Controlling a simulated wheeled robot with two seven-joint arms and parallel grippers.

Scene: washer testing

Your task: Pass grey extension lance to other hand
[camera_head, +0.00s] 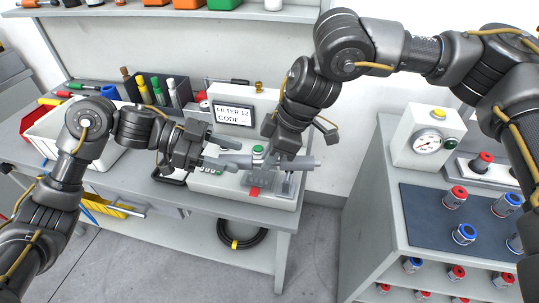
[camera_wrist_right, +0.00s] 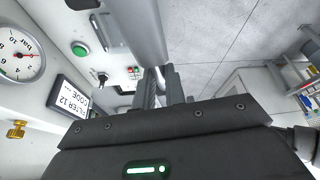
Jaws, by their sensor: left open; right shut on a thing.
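The grey extension lance (camera_head: 304,163) is a grey cylinder lying roughly level above the test bench in the head view. My right gripper (camera_head: 266,158) comes down from above and is shut on the lance. In the right wrist view the lance (camera_wrist_right: 132,28) shows as a thick grey tube beyond the right gripper's fingers (camera_wrist_right: 161,87). My left gripper (camera_head: 230,154) points right, open, with its fingers close to the lance's left end. I cannot tell whether they touch it.
A white test unit with a "FILTER 12 CODE" display (camera_head: 234,114) stands just behind the grippers. A white bin (camera_head: 52,123) is at left. At right, a grey cabinet carries a blue mat (camera_head: 420,214) with red and blue fittings. Open floor (camera_head: 318,235) lies between bench and cabinet.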

